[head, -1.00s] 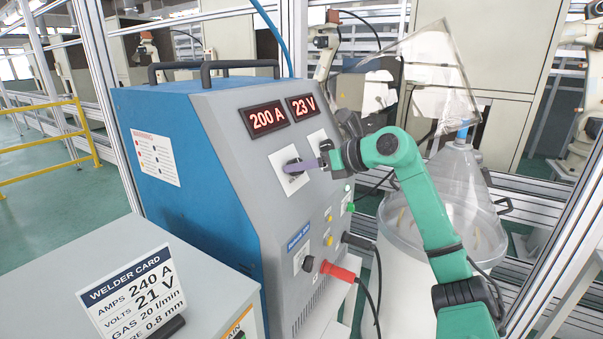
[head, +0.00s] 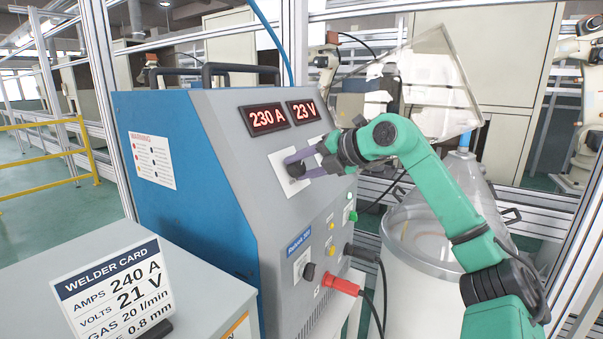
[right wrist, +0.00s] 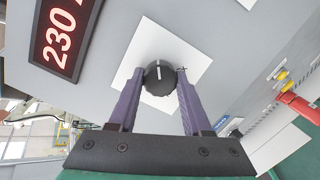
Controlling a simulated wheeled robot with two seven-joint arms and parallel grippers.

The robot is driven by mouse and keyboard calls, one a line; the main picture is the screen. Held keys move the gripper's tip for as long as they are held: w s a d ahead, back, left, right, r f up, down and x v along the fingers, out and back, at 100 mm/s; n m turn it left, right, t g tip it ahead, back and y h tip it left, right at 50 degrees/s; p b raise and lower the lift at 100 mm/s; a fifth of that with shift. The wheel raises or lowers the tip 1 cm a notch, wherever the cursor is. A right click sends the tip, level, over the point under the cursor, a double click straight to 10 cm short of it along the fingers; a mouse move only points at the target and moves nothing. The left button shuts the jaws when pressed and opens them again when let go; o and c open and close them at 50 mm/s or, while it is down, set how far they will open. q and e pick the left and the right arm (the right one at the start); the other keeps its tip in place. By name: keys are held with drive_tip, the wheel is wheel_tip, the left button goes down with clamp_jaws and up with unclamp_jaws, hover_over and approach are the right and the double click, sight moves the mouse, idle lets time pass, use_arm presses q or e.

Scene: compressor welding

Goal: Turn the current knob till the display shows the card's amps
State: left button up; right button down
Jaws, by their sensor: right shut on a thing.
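The welder's amps display (head: 268,118) reads 230 A, and the volts display (head: 303,111) beside it reads 23 V. The welder card (head: 115,290) at the lower left reads AMPS 240 A and VOLTS 21 V. The dark current knob (head: 295,169) sits on a white plate below the amps display. My right gripper (head: 298,163) has its purple fingers at the knob. In the right wrist view, the knob (right wrist: 160,76) with its white mark stands between the two fingertips, shut on it from both sides. My left gripper is not in view.
The blue and grey welder (head: 180,200) stands beside the grey table (head: 200,275) that bears the card. A red plug (head: 341,286) with cables sticks out low on its front. A clear-hooded drum (head: 425,250) stands behind my right arm.

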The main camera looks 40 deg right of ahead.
drive_tip(key=shift+m+b, duration=0.3)
drive_tip(key=shift+m, duration=0.9)
drive_tip(key=shift+c, duration=1.7)
unclamp_jaws()
